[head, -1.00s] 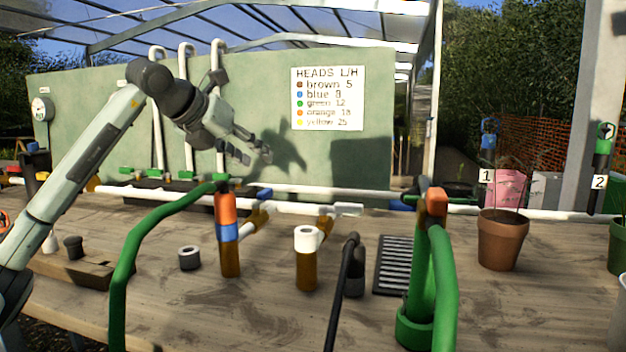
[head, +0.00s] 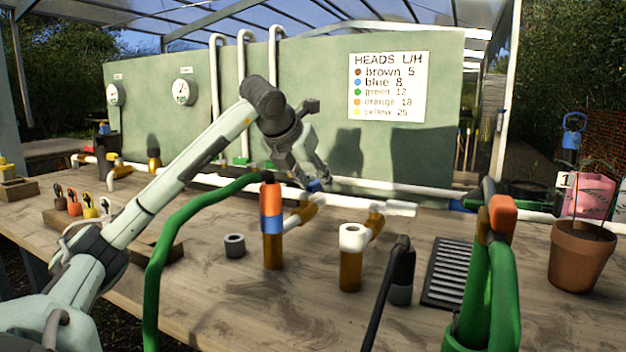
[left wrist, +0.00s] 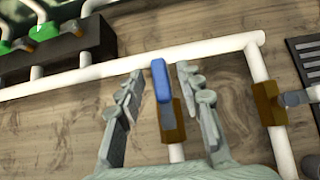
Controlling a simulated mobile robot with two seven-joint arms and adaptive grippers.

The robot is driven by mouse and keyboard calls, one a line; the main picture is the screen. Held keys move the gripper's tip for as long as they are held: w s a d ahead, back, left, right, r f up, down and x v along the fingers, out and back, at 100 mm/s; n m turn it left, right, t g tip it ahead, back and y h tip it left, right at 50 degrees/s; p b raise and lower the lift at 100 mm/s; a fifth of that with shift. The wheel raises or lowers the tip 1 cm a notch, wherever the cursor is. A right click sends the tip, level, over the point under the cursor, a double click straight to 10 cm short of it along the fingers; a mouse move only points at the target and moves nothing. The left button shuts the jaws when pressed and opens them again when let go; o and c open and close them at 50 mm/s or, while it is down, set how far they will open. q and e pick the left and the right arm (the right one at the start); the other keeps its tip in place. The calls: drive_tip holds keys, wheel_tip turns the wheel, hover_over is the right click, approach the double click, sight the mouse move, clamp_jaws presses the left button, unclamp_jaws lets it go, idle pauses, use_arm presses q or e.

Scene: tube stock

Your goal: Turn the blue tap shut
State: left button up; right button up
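The blue tap handle (left wrist: 161,80) is a short lever on a brass valve body (left wrist: 178,128) in the left wrist view. It runs roughly in line with that body, and its far end reaches the long white pipe. My left gripper (left wrist: 160,98) is open, with one finger on each side of the blue handle and a visible gap to both. In the head view the left gripper (head: 314,172) points down at the blue tap (head: 319,186), which is partly hidden behind the fingertips. My right gripper is in neither view.
A long white pipe (left wrist: 218,47) crosses behind the tap. Another brass valve (left wrist: 268,103) stands to its right. An orange-and-blue-banded post (head: 272,244) and a green hose (head: 157,270) stand in front. Green taps (left wrist: 42,32) sit at the upper left. Bare wood lies around.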

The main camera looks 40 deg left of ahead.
use_arm(q)
clamp_jaws()
idle(0.5)
